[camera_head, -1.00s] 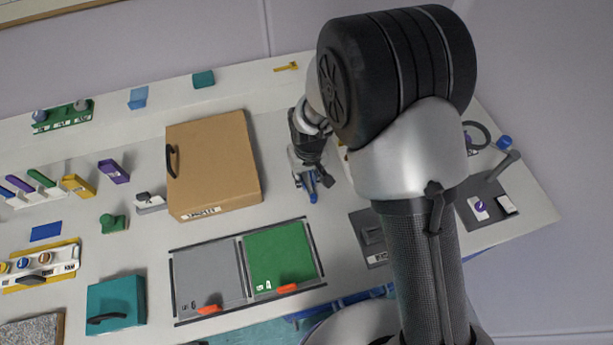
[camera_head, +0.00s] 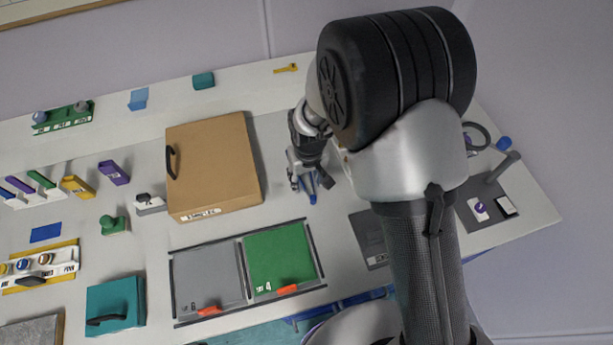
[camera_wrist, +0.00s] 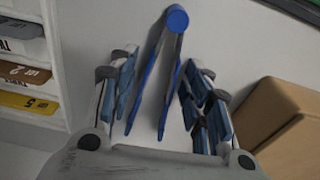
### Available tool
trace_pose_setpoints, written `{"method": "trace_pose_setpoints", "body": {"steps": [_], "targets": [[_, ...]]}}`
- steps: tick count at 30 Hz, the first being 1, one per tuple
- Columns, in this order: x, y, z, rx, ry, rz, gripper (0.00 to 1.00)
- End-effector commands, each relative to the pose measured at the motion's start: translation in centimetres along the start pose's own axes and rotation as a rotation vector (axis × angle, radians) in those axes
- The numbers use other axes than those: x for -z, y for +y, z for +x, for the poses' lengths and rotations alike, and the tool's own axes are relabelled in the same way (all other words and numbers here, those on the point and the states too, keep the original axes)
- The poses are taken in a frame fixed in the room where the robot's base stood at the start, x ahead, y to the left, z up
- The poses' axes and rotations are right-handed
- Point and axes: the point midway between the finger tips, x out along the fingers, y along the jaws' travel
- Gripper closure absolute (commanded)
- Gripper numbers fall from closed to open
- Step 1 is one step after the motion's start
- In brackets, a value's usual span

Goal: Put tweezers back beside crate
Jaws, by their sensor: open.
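The blue tweezers (camera_wrist: 150,87) lie on the white table in the wrist view, their round blue end pointing away and their two legs spread toward my gripper. My gripper (camera_wrist: 163,100) is open, with one finger on each side of the tweezers and a gap to each. In the head view my gripper (camera_head: 306,182) points down at the table just right of the brown crate (camera_head: 212,160), and the blue of the tweezers (camera_head: 311,197) shows at its fingertips. The crate also shows at the right of the wrist view (camera_wrist: 295,125). I cannot tell the exact finger height above the table.
A grey tray (camera_head: 208,275) and a green tray (camera_head: 280,258) lie in front of the crate. A dark grey device (camera_head: 370,240) stands to their right. A rack with labelled slots (camera_wrist: 28,60) is at the left of the wrist view. Table around the tweezers is clear.

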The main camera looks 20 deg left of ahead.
Motion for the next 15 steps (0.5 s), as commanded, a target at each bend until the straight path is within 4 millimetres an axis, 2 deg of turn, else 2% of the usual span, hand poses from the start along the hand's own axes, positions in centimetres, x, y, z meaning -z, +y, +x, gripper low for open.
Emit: {"method": "trace_pose_setpoints", "body": {"steps": [5,15], "targets": [[0.2,0.0,-2.6,0.000,0.004,0.000,0.55],[0.1,0.0,-9.8,0.000,0.004,0.000,0.55]]}}
